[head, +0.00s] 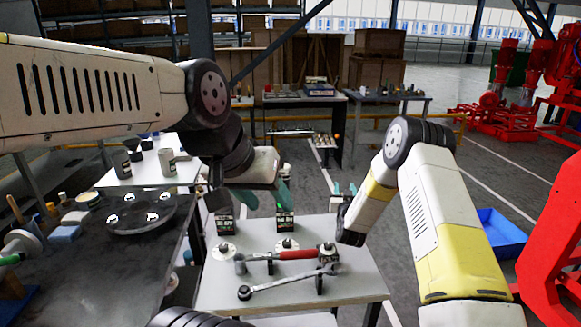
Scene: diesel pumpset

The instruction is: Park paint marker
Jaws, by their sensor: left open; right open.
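I cannot clearly pick out the paint marker. Small stick-like items (15,209) stand at the far left on the dark bench, too small to tell apart. My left gripper (262,196) has teal fingers spread apart, above the back of the small grey table (365,284). No object shows between its fingers. Its left finger partly overlaps a dark box (226,224); another dark box (285,222) stands below the right finger. My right gripper (345,190) has its teal fingertips apart and looks empty, beyond the table's back right edge. Its palm is partly hidden by my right wrist.
A red-handled hammer (296,254) and a long wrench (290,283) rest on supports on the small table. A round black tray (131,228) with shiny parts sits on the dark bench (95,265). A blue bin (499,232) and red machinery (553,235) stand at right.

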